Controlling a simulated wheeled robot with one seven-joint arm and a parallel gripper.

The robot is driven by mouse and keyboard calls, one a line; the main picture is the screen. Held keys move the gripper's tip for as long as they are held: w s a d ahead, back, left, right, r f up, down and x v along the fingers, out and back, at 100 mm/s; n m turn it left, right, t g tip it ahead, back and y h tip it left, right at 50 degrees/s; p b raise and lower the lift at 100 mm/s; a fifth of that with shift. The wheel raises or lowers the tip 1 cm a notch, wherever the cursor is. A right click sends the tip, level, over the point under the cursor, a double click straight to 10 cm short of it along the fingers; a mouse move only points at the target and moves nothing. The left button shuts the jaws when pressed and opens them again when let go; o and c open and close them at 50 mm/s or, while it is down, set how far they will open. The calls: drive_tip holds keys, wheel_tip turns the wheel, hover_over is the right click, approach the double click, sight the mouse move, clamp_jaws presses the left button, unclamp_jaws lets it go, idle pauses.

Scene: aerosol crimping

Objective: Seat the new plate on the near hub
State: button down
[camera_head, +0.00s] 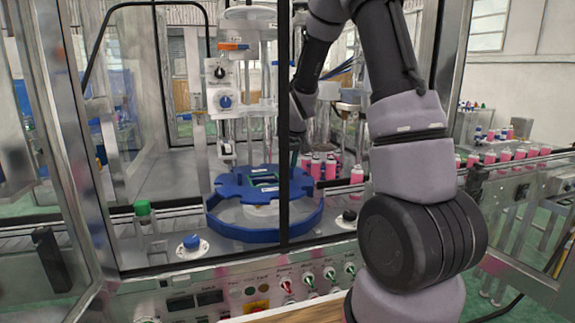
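A blue notched plate (232,187) with small green-edged labels is near the middle of the picture, inside the machine. It looks level and is above a blue curved guide (240,236). A pale round part (262,211), possibly the near hub, shows just below the plate. I cannot tell whether the plate touches it. My gripper (295,158) reaches down to the plate's right rear side. Its fingers are dark and mostly hidden by the black door post, so its opening and any hold on the plate are unclear.
A black upright post (284,120) stands in front of the plate's right part. A column with knobs (224,85) rises behind the plate. Several pink bottles (357,174) line the right side. A green-capped post (142,208) and a blue knob (191,242) are at front left.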

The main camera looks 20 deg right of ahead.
drive_tip(key=shift+f, duration=3.5)
drive_tip(key=shift+f, duration=0.65)
drive_tip(key=c, duration=0.8)
unclamp_jaws()
drive_tip(key=shift+s, duration=0.1)
drive_tip(key=shift+r, duration=0.1)
drive_tip(key=v, duration=1)
drive_tip(key=shift+s+r, duration=0.2)
